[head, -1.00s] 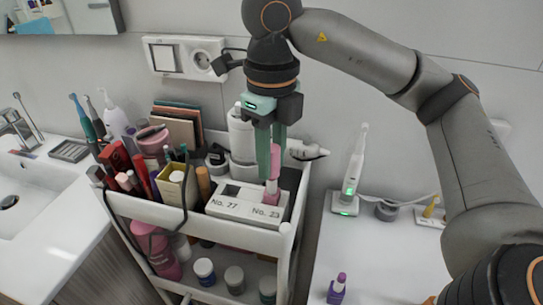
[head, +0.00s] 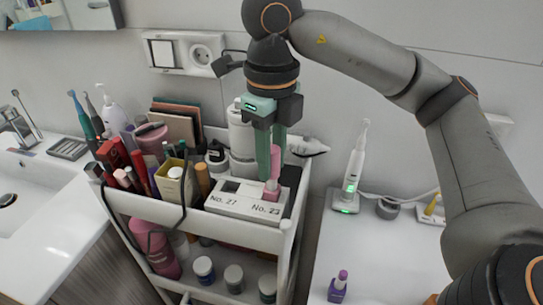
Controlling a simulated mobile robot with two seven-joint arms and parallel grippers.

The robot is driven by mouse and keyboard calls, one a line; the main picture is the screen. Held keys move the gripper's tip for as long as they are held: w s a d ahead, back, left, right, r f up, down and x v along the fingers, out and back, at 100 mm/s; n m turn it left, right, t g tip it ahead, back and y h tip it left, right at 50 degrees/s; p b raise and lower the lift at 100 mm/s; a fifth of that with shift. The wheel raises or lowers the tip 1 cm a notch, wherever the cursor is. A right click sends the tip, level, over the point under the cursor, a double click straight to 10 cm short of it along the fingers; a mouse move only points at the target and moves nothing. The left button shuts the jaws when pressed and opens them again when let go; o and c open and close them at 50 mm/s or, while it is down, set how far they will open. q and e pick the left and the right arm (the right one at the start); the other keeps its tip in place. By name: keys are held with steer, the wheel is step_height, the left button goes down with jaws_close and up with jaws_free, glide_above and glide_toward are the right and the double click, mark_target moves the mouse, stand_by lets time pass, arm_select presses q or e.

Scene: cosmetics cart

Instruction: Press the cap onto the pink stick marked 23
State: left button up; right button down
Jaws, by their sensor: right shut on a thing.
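The white holder block (head: 233,203) stands on the cart's top shelf, with "No. 27" on its left and "No. 23" on its right. The pink stick (head: 271,194) marked 23 stands upright in the right slot. My right gripper (head: 270,178) comes from above, pointing down, and is shut on the pink cap (head: 276,160). The cap is upright, directly over the stick and very close to it. The fingers partly hide where cap and stick meet, so I cannot tell how far the cap is on. My left gripper is not in view.
Tubes, boxes and a yellow box with a white-topped bottle (head: 175,173) crowd the cart left of the block. White bottles (head: 241,135) stand close behind it. An electric toothbrush (head: 356,165) and a purple lipstick (head: 338,285) stand on the right counter.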

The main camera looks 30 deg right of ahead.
steer(key=shift+f+b, duration=1.15)
steer(key=shift+f, duration=0.25)
stand_by(1.1)
stand_by(0.3)
steer(key=shift+c, duration=0.3)
jaws_free()
stand_by(0.4)
steer(key=shift+r, duration=0.15)
steer(key=shift+r+p, duration=3.95)
jaws_close()
